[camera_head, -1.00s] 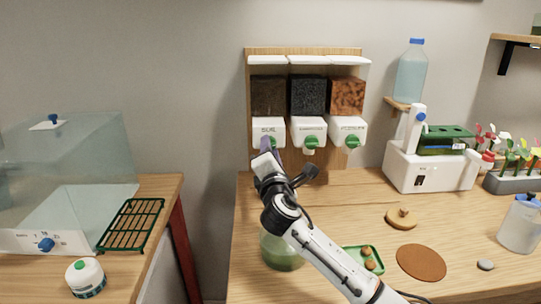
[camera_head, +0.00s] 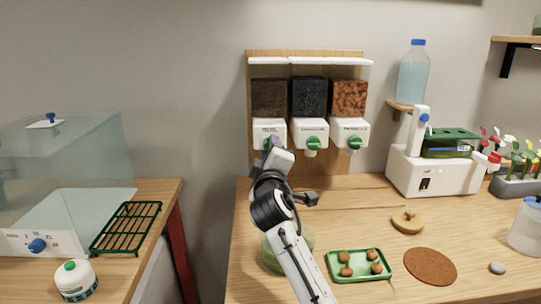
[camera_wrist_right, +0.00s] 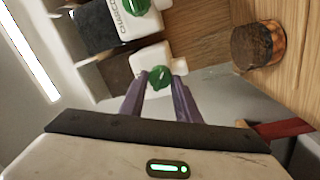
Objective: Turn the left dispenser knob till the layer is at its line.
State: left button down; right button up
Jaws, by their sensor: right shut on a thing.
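The left dispenser (camera_head: 268,99), with dark brown fill behind its window, hangs at the left of the wooden wall rack. Its green knob (camera_wrist_right: 160,77) shows in the right wrist view between the purple fingers of my right gripper (camera_wrist_right: 159,98), which is shut on it. In the head view my right gripper (camera_head: 272,145) reaches up to the white spout block and hides most of the knob. A clear jar with a greenish tint (camera_head: 270,258) stands on the table below, partly behind my right arm. The layer in it and its line are hidden or too small to tell. My left gripper is out of view.
The middle dispenser (camera_head: 309,97) with black fill and the right dispenser (camera_head: 348,98) with orange-brown chips hang close beside. A green tray (camera_head: 359,279) with several brown lumps lies right of the arm. A white machine (camera_head: 435,172) stands farther right.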

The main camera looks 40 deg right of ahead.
jog(key=m+b, duration=0.2)
jog(key=m, duration=0.8)
jog(key=shift+r+m+g, duration=0.1)
jog(key=shift+m+g, duration=0.3)
dwell(0.3)
jog(key=o, duration=1)
jog(key=shift+o, duration=0.2)
notch_tip(320, 180, up, 10)
jog(key=shift+p, duration=0.45)
